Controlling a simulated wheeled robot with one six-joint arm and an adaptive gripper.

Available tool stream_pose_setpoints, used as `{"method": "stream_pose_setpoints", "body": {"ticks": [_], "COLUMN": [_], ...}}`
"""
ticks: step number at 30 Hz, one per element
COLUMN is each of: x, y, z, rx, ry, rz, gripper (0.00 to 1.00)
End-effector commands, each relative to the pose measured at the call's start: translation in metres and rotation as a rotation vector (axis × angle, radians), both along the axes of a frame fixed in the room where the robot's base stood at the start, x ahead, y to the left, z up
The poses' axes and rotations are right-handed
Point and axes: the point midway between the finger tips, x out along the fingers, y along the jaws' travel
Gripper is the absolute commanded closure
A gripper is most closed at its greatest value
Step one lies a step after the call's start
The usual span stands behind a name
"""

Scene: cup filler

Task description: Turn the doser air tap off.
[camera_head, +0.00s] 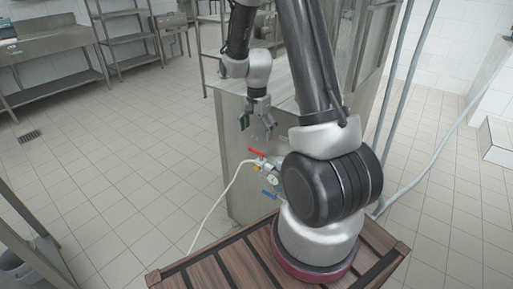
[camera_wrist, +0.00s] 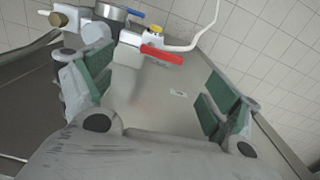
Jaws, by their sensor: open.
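A valve assembly is fixed to the side of the steel cabinet. It has a tap with a red lever (camera_head: 257,152) and a tap with a blue lever (camera_head: 270,195). The red lever also shows in the wrist view (camera_wrist: 162,54), and part of the blue lever (camera_wrist: 136,12) shows at its top edge. The pictures do not label which is the doser air tap. My gripper (camera_head: 256,121) is open and empty, above the red lever and apart from it. In the wrist view its green-padded fingers (camera_wrist: 153,88) are spread wide, with the red lever beyond them.
A round gauge (camera_head: 272,181) sits between the taps, and a pale hose (camera_head: 212,209) runs from the valves to the floor. The steel cabinet (camera_head: 232,150) stands close behind the valves. Steel shelves (camera_head: 122,32) stand farther back.

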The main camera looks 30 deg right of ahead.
Motion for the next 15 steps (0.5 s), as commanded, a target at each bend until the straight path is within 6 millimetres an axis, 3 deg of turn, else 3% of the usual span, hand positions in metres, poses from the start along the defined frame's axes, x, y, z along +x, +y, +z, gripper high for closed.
{"method": "stream_pose_setpoints", "body": {"ticks": [5, 15], "x": [0.004, 0.003], "y": [-0.001, 0.0], "z": [-0.013, -0.067], "rx": [-0.001, -0.001], "ry": [-0.008, -0.008], "rz": [-0.041, -0.038], "gripper": [0.11, 0.11]}}
